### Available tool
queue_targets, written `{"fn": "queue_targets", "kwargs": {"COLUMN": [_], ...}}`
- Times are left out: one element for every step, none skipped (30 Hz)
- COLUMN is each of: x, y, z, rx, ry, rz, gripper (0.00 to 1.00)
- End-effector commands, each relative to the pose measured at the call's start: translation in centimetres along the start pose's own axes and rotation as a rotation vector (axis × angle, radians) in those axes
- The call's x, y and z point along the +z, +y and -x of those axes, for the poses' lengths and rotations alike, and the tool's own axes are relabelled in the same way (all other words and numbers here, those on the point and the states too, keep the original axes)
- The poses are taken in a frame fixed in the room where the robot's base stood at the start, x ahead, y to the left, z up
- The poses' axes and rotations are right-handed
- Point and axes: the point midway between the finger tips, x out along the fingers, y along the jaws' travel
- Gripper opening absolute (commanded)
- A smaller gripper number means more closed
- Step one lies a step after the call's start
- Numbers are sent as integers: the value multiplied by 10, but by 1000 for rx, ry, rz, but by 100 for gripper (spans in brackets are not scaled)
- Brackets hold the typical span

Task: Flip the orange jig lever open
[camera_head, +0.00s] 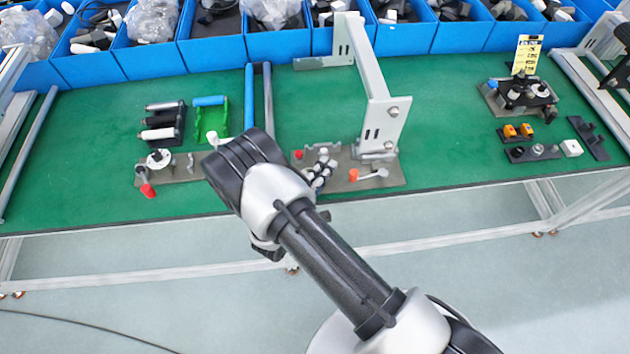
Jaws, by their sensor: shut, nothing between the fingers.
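A jig base plate (396,181) lies at the table's front edge, right of my arm. A small lever with an orange knob (353,175) lies low along it, its pale rod running right to a pivot. A cluster of black and silver parts with white ends stands left of the knob. A second plate (181,173), left of my arm, carries a lever with a red-orange knob (148,190) that points toward the front edge. My arm reaches up between the two plates. I cannot make out my gripper's fingers; my arm's own links hide that region.
A grey upright bracket (385,115) rises behind the right plate. A green holder (222,125) and a black rack (163,133) stand behind the left plate. Blue bins (150,62) line the back.

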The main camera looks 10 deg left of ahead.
Motion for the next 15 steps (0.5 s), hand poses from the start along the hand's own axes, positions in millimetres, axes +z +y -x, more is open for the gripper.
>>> {"fn": "queue_targets", "kwargs": {"x": [1, 2, 9, 14, 18, 23, 26, 28, 32, 33, 35, 36, 37, 37, 38], "y": [-1, 0, -1, -1, 0, 0, 0, 0, 0, 0, 0, 0, 0, 0, 0], "z": [-12, -17, -10, -8, -7, -5, -4, -3, -2, -1, 0, 0, 0, 0, 1], "rx": [1, 1, -2, -2, -1, -1, 0, 0, 0, 0, 0, 0, 0, 0, 0], "ry": [-5, -6, 1, 1, 1, 0, 0, 0, 0, 0, 0, 0, 0, 0, 0], "rz": [-3, -2, 5, 5, 4, 4, 3, 2, 3, 2, 1, 0, 0, 0, 0], "gripper": [0, 0, 0, 0, 0, 0, 0, 0, 0, 0, 0, 0, 0, 0, 0]}}
